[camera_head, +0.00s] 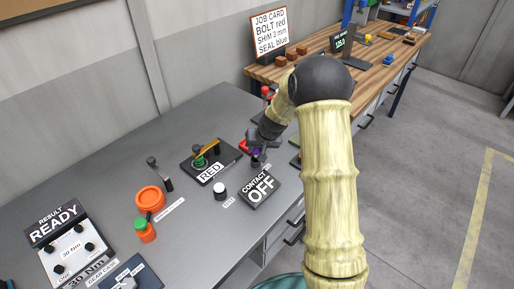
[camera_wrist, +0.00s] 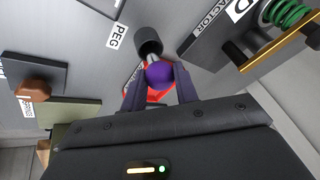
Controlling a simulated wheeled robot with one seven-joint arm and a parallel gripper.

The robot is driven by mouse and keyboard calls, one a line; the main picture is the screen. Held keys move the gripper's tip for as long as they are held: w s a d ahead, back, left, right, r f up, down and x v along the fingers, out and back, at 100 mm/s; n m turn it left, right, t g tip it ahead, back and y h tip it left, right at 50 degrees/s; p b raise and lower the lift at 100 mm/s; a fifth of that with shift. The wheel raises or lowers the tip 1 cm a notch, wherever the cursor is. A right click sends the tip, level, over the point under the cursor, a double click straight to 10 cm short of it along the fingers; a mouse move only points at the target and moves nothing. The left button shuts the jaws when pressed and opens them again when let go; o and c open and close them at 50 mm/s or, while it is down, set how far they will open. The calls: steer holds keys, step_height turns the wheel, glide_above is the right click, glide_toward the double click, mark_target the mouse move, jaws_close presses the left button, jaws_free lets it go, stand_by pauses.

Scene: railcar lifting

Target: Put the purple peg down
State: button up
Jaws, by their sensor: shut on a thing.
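My gripper (camera_wrist: 159,84) is shut on the purple peg, whose purple head (camera_wrist: 158,73) sits between the two fingers in the wrist view. A short metallic part runs from the head to a black cylinder (camera_wrist: 148,42); I cannot tell whether this cylinder is the peg's end or a holder on the bench. In the head view the purple peg (camera_head: 256,153) shows small at my gripper, above the grey bench (camera_head: 130,135). Its lower end is unclear there.
The CONTACT OFF plate (camera_head: 259,190) is close in front of the gripper. A black-and-white knob (camera_head: 220,191) and orange dish (camera_head: 150,198) are further left. A wooden bench (camera_head: 375,60) stands behind.

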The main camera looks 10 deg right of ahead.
steer(key=shift+a, duration=0.1)
steer(key=o, duration=1)
steer(key=b+v, duration=0.1)
steer(key=v, duration=1.1)
steer(key=s+a+f+g+h, duration=0.1)
steer(key=s, duration=1.1)
steer(key=s+a+f+n+g+h, duration=0.1)
steer(key=s, duration=1.1)
steer(key=shift+s+f, duration=0.2)
steer(key=shift+f, duration=0.2)
steer(key=shift+a, duration=0.1)
